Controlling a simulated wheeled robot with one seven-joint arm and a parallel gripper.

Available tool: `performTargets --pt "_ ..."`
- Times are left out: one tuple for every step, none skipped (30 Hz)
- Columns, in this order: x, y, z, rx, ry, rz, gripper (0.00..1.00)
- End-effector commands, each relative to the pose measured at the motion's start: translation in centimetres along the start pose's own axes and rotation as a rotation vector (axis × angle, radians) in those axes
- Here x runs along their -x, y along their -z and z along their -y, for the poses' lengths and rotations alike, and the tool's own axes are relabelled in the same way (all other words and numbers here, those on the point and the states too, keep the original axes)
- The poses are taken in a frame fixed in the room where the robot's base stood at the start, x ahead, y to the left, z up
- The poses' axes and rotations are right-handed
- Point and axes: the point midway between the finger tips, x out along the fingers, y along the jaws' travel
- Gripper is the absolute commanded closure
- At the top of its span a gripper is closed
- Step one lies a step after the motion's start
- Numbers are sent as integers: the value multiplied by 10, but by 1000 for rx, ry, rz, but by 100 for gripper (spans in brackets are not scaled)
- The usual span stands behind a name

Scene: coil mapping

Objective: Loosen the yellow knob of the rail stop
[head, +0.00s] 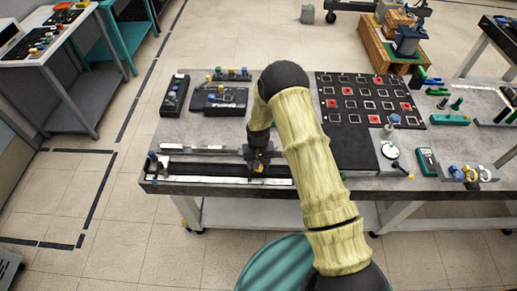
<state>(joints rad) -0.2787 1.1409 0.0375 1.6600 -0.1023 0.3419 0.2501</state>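A long dark rail (215,182) with a pale strip lies along the front left edge of the grey table. A small yellow knob (259,168) shows at the rail, right under my gripper (257,159). The rail stop's body is mostly hidden by the gripper and too small to make out. My gripper points down over the knob, close to it or touching it; I cannot tell which. Its fingers are dark and small here, so I cannot tell whether they are open or shut.
Behind the rail are a black tray (219,101) with small coloured parts and a dark block (174,95). A black board (350,145) with red and dark squares lies to the right. A dial plate (386,165) and a green meter (427,160) are near the front edge.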

Motion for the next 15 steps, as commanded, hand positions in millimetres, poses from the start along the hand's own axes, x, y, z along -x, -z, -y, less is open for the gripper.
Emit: performTargets --pt "4 1 0 0 0 -2 45" --pt "7 1 0 0 0 -2 45" --pt "11 1 0 0 0 -2 45" --pt "15 1 0 0 0 -2 45" --pt "19 1 0 0 1 -3 45" --pt "24 0 0 0 1 -3 45" --pt "29 1 0 0 1 -3 45" --pt "33 1 0 0 1 -3 45" --pt "39 1 0 0 1 -3 45" --pt "44 1 0 0 1 -3 45" --pt "48 0 0 0 1 -2 45" --pt "54 1 0 0 1 -4 45" --pt "59 1 0 0 1 -4 45" --pt "64 1 0 -1 1 -3 45" --pt "70 1 0 -1 1 -3 45"
